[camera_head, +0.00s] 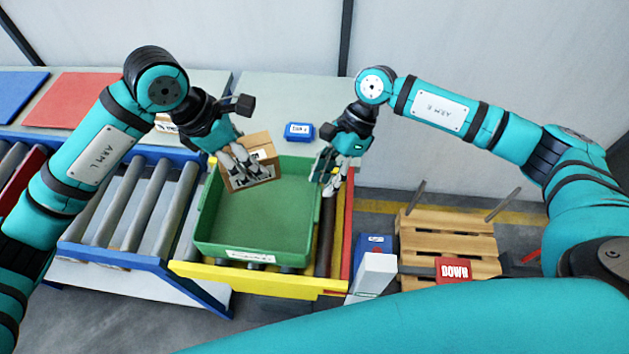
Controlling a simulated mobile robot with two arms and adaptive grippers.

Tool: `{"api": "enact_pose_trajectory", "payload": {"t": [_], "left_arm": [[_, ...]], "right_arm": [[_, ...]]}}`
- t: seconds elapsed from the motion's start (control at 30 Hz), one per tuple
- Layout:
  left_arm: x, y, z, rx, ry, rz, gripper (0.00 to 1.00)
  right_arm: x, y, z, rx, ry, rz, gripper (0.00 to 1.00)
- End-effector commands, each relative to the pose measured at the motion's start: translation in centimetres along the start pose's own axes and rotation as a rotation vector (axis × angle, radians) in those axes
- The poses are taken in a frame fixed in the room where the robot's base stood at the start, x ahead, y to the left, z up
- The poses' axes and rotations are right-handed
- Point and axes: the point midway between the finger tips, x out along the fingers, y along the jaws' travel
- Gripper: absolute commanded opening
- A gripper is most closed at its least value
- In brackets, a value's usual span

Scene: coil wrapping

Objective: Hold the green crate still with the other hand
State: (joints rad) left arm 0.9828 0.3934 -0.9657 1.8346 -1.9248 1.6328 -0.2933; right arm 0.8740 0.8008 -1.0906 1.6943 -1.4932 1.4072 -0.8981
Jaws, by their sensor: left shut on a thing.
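The green crate (262,222) stands upright on a roller section with a yellow frame. Its inside is mostly bare, with a white label on its front wall. My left gripper (244,172) is shut on a small brown cardboard box (262,147) at the crate's back left corner. The fingers cover part of the box, and I cannot tell whether it touches the crate floor. My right gripper (328,184) is at the crate's right wall, near the back, with its fingers pointing down by the rim. Whether they are closed on the rim is not clear.
A blue labelled block (299,131) sits on the grey table behind the crate. A roller conveyor with a blue frame (107,257) lies to the left. A wooden pallet (447,243) with upright posts and a red "DOWN" sign (454,270) is at the right.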

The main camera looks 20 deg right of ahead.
Motion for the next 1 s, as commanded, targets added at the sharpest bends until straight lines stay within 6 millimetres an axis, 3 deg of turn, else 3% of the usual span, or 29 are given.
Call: {"api": "enact_pose_trajectory", "payload": {"t": [0.03, 0.1, 0.2, 0.33, 0.57, 1.0], "left_arm": [[-0.1, 0.0, 0.1, 0.001, -0.003, 0.002, 0.06], [-0.1, 0.0, 0.1, 0.001, -0.003, 0.002, 0.06], [-0.1, 0.0, 0.1, 0.001, -0.003, 0.002, 0.06], [-0.1, 0.0, 0.1, 0.001, -0.003, 0.002, 0.06], [-0.1, 0.0, 0.1, 0.001, -0.003, 0.002, 0.06], [-0.1, 0.0, 0.1, 0.001, -0.003, 0.002, 0.06]], "right_arm": [[-0.2, 0.6, 1.5, -0.225, 0.104, -0.002, 0.32], [-0.4, 1.2, 2.5, -0.493, 0.242, 0.003, 0.32], [-0.5, 1.7, 3.3, -0.779, 0.402, 0.025, 0.32], [-0.3, 2.0, 3.9, -1.001, 0.529, 0.057, 0.32], [0.9, 1.9, 3.5, -1.098, 0.583, 0.08, 0.32], [7.3, 0.3, -0.1, -1.092, 0.579, 0.078, 0.32]]}}
